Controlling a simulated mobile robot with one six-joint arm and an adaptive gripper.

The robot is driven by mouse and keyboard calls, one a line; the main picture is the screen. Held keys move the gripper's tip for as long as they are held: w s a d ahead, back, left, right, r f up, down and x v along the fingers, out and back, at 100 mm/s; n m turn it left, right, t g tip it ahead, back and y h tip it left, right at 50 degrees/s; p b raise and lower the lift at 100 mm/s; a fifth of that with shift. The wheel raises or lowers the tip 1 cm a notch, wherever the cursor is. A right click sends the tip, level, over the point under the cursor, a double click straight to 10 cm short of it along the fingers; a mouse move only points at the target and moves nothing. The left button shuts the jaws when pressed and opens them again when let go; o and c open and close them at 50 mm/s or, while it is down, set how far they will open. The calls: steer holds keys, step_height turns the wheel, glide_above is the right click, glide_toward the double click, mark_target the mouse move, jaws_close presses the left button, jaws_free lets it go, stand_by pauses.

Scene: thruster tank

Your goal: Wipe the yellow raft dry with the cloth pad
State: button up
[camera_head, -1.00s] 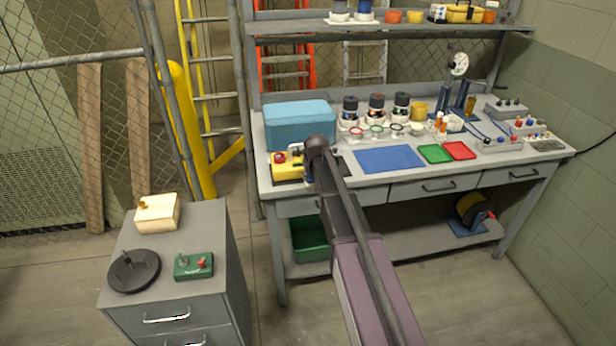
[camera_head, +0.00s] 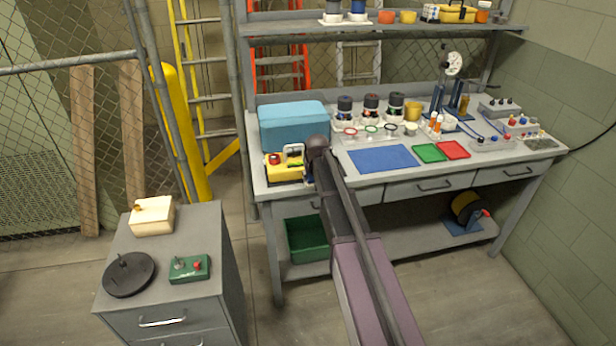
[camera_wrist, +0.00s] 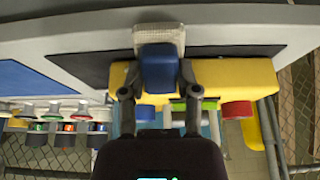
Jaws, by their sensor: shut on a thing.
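The yellow raft (camera_head: 284,174) sits at the left front of the workbench, in front of a blue box. It also shows in the wrist view (camera_wrist: 236,76), behind and on both sides of my fingers. My gripper (camera_wrist: 159,70) is shut on the blue grip of the cloth pad (camera_wrist: 160,32), whose pale, textured face shows beyond the grip. The pad is at the raft; I cannot tell whether they touch. In the head view my gripper is mostly hidden by my own arm at the raft's right end.
The blue box (camera_head: 293,124) stands close behind the raft. Thrusters (camera_head: 371,107) stand in a row further right. A blue mat (camera_head: 383,158), a green tray (camera_head: 429,152) and a red tray (camera_head: 453,150) lie on the bench. A drawer cabinet (camera_head: 180,250) stands front left.

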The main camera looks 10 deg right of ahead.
steer(key=shift+d, duration=0.35)
steer(key=shift+s, duration=0.2)
steer(key=shift+s, duration=0.45)
steer(key=shift+r, duration=0.1)
stand_by(0.4)
steer(key=shift+r+p, duration=2.95)
steer(key=shift+p, duration=0.05)
steer(key=shift+d, duration=0.1)
steer(key=shift+d, duration=0.65)
